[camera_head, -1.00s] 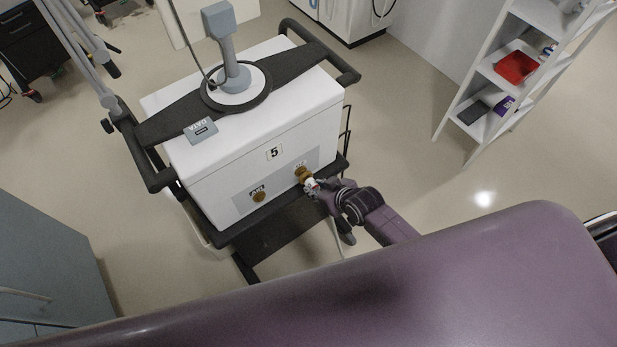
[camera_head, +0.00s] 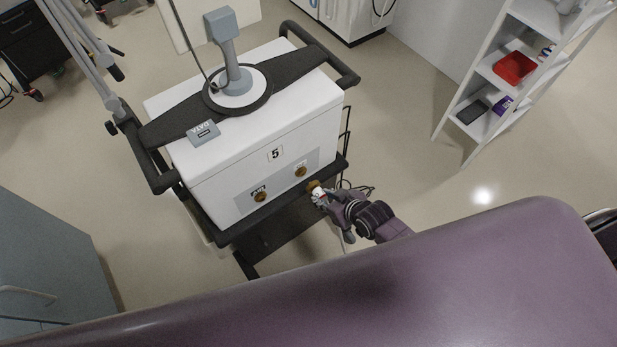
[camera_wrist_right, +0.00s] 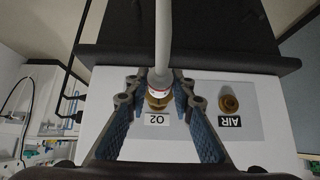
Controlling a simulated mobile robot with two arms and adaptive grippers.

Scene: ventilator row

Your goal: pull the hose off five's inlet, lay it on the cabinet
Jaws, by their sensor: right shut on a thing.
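The white ventilator (camera_head: 262,150), labelled 5, stands on a dark cart. Its front panel has two brass inlets: the AIR inlet (camera_head: 260,197) and the O2 inlet (camera_head: 300,171). My right gripper (camera_head: 319,195) is shut on the hose end, whose brass tip (camera_head: 314,186) shows apart from the O2 inlet, a little in front of it. In the right wrist view the pale hose (camera_wrist_right: 163,40) with its red-ringed collar runs between the fingers, partly hiding the O2 inlet behind. A blue-grey cabinet (camera_head: 45,255) stands at the lower left. My left gripper is out of view.
A black rail (camera_head: 160,178) frames the ventilator's cart. A white shelf rack (camera_head: 470,85) with a red tray (camera_head: 514,67) stands at the upper right. Open floor (camera_head: 420,130) lies between cart and rack. My purple body covers the bottom.

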